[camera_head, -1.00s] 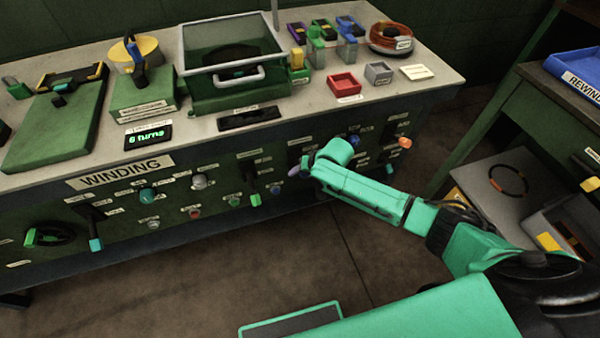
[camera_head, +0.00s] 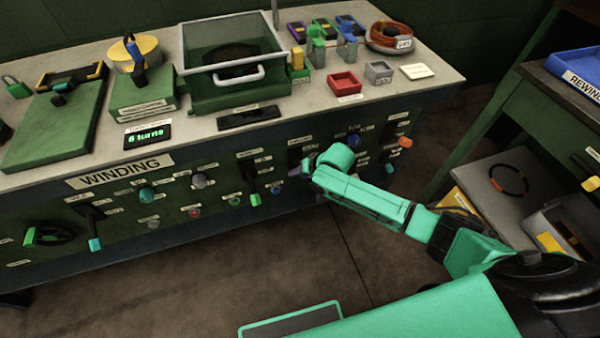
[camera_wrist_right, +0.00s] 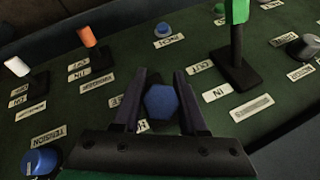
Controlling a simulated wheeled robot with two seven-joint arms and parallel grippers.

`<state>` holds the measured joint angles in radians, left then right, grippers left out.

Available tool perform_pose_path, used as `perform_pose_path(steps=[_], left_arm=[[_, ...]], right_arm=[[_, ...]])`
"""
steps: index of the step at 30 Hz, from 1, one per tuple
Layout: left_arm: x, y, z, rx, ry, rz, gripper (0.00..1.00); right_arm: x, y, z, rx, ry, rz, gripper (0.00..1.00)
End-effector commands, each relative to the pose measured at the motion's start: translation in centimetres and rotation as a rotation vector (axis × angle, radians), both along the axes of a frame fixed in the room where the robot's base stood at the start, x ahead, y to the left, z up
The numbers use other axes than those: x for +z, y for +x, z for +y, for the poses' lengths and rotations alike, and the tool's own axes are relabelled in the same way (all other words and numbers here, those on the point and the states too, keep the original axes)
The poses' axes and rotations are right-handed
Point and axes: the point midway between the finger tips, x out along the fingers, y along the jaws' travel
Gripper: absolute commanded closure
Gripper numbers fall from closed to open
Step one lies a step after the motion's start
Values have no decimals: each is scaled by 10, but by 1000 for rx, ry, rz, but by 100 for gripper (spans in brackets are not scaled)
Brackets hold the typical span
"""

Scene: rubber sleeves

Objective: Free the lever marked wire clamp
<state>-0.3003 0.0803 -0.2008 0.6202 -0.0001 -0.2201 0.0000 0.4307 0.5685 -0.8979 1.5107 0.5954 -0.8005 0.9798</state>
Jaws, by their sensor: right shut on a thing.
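In the head view my right gripper (camera_head: 306,168) is at the front panel of the winding bench, right of the middle. In the right wrist view its two dark fingers (camera_wrist_right: 160,100) are shut on a blue six-sided lever handle (camera_wrist_right: 161,101), seen end on. The handle stands over a dark base plate on the green panel. A label beside it is partly hidden by the fingers, so I cannot read whether it says wire clamp. My left gripper is out of view.
Near the held handle are a green lever (camera_wrist_right: 237,35), an orange lever (camera_wrist_right: 87,38), a blue knob (camera_wrist_right: 163,30) and a blue tension knob (camera_wrist_right: 40,161). The bench top (camera_head: 310,97) carries a lidded box and several small parts. Floor in front is clear.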

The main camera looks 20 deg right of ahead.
Motion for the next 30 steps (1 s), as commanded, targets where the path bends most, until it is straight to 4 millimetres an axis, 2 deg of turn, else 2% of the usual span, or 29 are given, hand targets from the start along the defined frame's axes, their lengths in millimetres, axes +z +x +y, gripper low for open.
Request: perform_pose_path(steps=[7,11,24,29,30], left_arm=[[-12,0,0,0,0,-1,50],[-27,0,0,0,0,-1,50],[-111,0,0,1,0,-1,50],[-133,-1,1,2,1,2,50],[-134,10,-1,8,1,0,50]], right_arm=[[-16,-4,1,0,11,-144,100],[-28,-5,1,-1,20,-255,100],[-61,2,0,-3,43,-663,100],[-65,6,0,-3,48,-762,100],[-67,7,0,-2,49,-786,100]])
